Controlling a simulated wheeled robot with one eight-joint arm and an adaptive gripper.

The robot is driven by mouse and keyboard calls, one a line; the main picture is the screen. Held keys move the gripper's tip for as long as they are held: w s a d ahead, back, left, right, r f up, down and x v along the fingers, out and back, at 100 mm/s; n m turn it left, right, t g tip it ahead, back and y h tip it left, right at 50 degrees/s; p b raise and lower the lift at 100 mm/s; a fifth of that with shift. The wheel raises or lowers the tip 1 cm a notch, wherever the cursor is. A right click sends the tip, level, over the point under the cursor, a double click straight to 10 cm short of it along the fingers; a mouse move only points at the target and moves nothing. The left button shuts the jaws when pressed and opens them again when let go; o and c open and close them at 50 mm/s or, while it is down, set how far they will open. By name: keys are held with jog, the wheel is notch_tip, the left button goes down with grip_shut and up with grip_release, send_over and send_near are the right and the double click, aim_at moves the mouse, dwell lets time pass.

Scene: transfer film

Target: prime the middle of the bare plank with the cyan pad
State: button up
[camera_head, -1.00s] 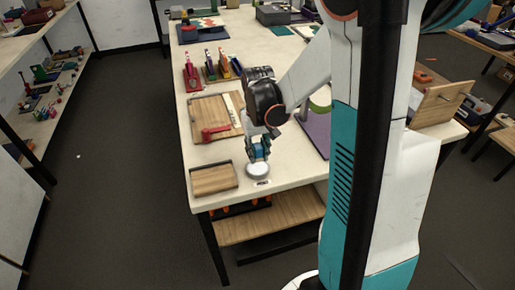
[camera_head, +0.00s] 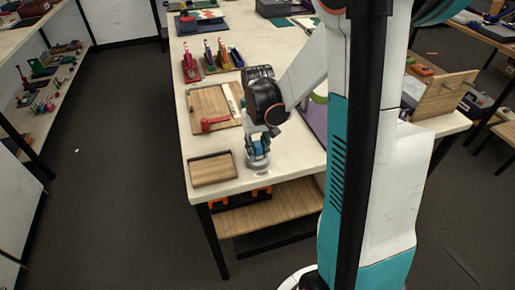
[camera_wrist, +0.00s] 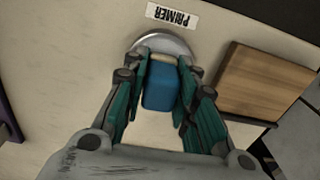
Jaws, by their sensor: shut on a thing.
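My gripper (camera_wrist: 155,105) is shut on the cyan pad (camera_wrist: 160,85), a blue block with a pale end; the pad also shows in the head view (camera_head: 260,144). The pad is over the round metal primer dish (camera_wrist: 182,43), which is mostly hidden behind pad and fingers; I cannot tell if they touch. A PRIMER label (camera_wrist: 172,17) lies beside the dish. The bare plank (camera_head: 212,171) lies at the table's near left corner, left of my gripper. In the wrist view the plank (camera_wrist: 262,80) is on the right, plain wood with a dark edge strip.
A larger wooden board (camera_head: 205,101) with a red tool (camera_head: 214,124) lies behind the plank. Several coloured upright tools (camera_head: 209,58) stand farther back. A purple mat (camera_head: 314,120) is right of my gripper, partly hidden by my arm. The table's front edge is close.

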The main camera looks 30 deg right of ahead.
aim_at(258, 143)
jog(key=shift+f+b, duration=0.55)
dwell(1.7)
jog(key=shift+r, duration=0.1)
jog(key=shift+r+p, duration=2.5)
jog(key=shift+r, duration=0.95)
jog(key=shift+f, duration=0.1)
